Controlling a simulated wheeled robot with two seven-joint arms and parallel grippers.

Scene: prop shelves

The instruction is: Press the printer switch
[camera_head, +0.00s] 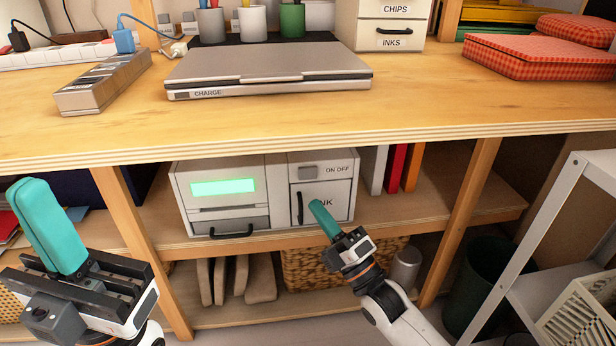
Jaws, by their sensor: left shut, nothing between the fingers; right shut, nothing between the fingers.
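The white printer (235,172) stands on the shelf below the tabletop, with a lit green display (223,187) on its front. The switch (308,172) is a small grey button at the printer's upper right, beside the "ON OFF" label. Below it is the ink door, its label partly hidden by my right gripper. My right gripper (322,215) is shut and empty, its teal fingertips in front of the ink door, below the switch. I cannot tell whether they touch the door. My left gripper (45,220) is shut and empty at the far left, away from the printer.
The tabletop edge (300,138) overhangs the printer. Wooden posts stand left (140,250) and right (470,215) of it. Books (395,168) stand right of the printer. A closed laptop (270,68) lies on the tabletop. A white metal rack (540,225) is at the right.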

